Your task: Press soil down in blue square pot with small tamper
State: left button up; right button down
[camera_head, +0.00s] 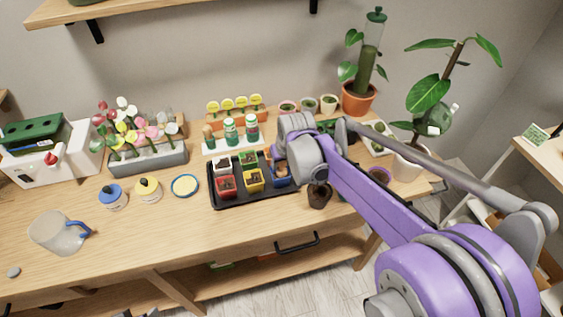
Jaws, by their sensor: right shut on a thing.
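The blue square pot (281,181) stands in the right front part of the black tray (228,203), with brown soil showing in it. My purple right arm comes in from the right. Its grey wrist and gripper (300,168) are over the right end of the tray, close beside the blue pot, and cover part of it. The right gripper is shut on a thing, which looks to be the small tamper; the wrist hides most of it. I cannot tell whether it touches the soil. My left gripper is not in view.
Red (227,187) and yellow (253,180) pots stand in the tray. A dark pot (319,197) is just right of it. Bottles (231,132) and tall plants (358,97) stand behind. The front left tabletop is mostly clear.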

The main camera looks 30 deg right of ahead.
jog(key=shift+r+p, duration=1.9)
jog(key=shift+r, duration=1.6)
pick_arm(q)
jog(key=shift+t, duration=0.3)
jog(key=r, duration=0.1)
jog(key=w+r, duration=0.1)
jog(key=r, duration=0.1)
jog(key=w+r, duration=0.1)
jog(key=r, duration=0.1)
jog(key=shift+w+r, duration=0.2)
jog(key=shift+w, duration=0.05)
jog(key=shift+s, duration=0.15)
